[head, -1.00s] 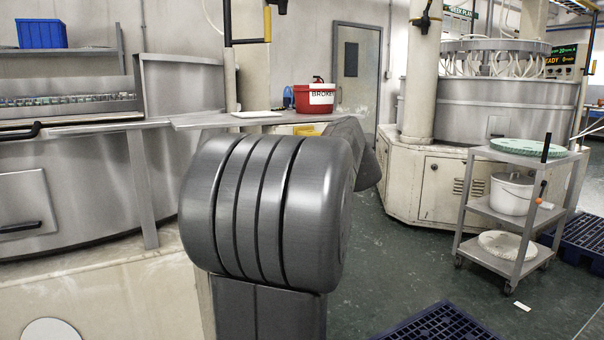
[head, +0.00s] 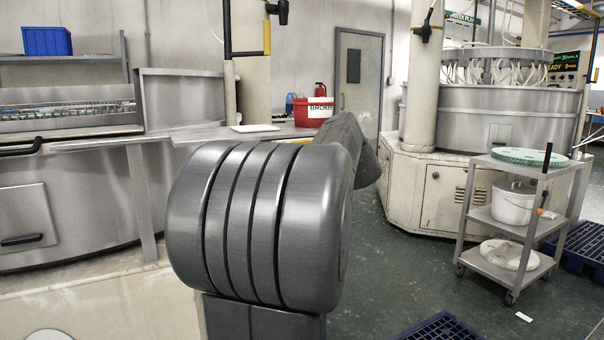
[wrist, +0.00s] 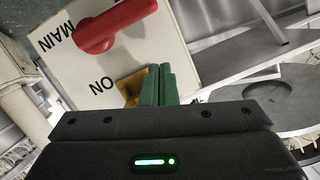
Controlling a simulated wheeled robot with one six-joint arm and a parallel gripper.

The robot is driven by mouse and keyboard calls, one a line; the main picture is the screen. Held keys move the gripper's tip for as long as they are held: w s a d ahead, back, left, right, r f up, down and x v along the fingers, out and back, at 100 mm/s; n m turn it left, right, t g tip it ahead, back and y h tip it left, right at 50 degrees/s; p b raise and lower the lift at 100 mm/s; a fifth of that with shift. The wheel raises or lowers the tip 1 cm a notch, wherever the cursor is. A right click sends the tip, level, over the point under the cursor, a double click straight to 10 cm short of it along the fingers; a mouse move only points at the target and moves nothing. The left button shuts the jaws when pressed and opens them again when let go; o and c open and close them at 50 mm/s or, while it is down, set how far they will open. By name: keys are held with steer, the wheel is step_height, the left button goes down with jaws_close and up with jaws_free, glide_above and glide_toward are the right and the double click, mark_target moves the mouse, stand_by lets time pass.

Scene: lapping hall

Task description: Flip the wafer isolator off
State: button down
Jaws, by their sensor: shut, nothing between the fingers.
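In the wrist view a pale panel (wrist: 145,55) carries a red switch handle (wrist: 112,24), set at a slant. The words MAIN and ON show upside down on the panel. My gripper (wrist: 166,70) has green fingers, shut together and empty. They are in front of the panel, below and right of the red handle and apart from it in the picture. A yellow part (wrist: 131,88) shows beside the fingers, partly hidden by them. I cannot tell whether they touch it. No label reading wafer is legible. In the head view my arm hides the gripper and the panel.
A steel bench (head: 95,141) stands at the left. A red bucket (head: 312,113) and a white tray (head: 254,128) stand beyond my arm. A steel cart (head: 478,216) is at the right, with a dark pallet (head: 580,245) behind it.

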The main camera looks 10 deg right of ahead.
steer(key=p+v, duration=0.1)
steer(key=v, duration=0.8)
steer(key=shift+s+a, duration=0.3)
steer(key=shift+a, duration=0.05)
steer(key=d+f+b+x, duration=0.1)
steer(key=f+b+x, duration=0.15)
steer(key=x, duration=0.75)
steer(key=w+d+r+m+y+p, duration=0.2)
steer(key=d+m+p, duration=0.3)
steer(key=p, duration=1.9)
steer(key=m, duration=0.2)
steer(key=shift+w+d+m+y+p, duration=0.25)
steer(key=shift+d+m+y+p, duration=0.05)
steer(key=shift+d, duration=0.05)
steer(key=shift+d+f, duration=0.1)
steer(key=shift+f, duration=0.1)
